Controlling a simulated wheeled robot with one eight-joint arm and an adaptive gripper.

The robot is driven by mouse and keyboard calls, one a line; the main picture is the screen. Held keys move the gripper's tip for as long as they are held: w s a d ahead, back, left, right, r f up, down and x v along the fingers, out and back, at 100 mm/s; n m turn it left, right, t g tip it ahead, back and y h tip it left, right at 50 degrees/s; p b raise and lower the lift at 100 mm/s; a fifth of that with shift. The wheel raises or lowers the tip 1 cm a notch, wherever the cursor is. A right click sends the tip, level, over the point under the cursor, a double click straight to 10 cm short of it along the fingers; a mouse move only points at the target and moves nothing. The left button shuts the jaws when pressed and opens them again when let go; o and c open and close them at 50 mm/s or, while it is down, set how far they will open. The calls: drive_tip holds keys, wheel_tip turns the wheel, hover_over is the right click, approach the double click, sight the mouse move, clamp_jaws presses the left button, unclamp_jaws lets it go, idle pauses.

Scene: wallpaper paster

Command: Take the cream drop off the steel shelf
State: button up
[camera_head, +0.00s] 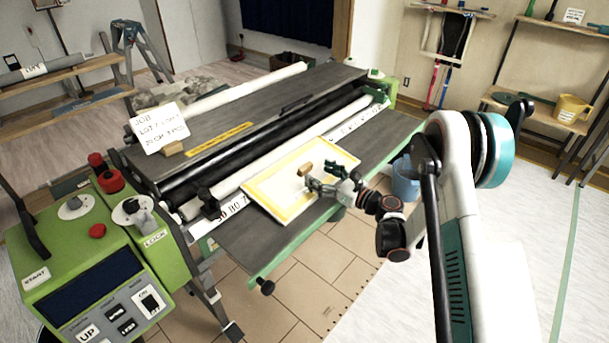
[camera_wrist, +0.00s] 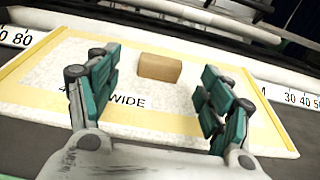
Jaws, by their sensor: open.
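The cream drop (camera_head: 275,188), a flat sheet with a yellow border, lies on the grey steel shelf (camera_head: 243,240) at the front of the machine. In the wrist view the drop (camera_wrist: 215,62) bears printed letters ending in "WIDE", partly hidden by a finger. A small tan block (camera_head: 305,169) rests on the drop; it also shows in the wrist view (camera_wrist: 160,67). My gripper (camera_head: 326,181) is over the drop's right part, its green fingers spread. In the wrist view the block appears between and beyond the open fingers (camera_wrist: 158,85), with nothing held.
A white roller and numbered scale (camera_wrist: 290,97) run behind the drop. The green control box (camera_head: 100,260) stands at left. A blue bucket (camera_head: 405,180) is right of the shelf. A sign card (camera_head: 160,127) stands on the machine top. The tiled floor ahead is open.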

sight(308, 167)
drive_tip(key=b+x, duration=0.1)
drive_tip(key=x, duration=0.1)
drive_tip(key=b+x, duration=0.1)
drive_tip(key=x, duration=0.1)
drive_tip(key=shift+w+a+f, duration=0.15)
drive_tip(key=shift+w+f, duration=0.1)
drive_tip(key=shift+w+a+r, duration=0.15)
drive_tip(key=shift+w+a, duration=0.25)
drive_tip(key=shift+a, duration=0.05)
drive_tip(key=c, duration=1.3)
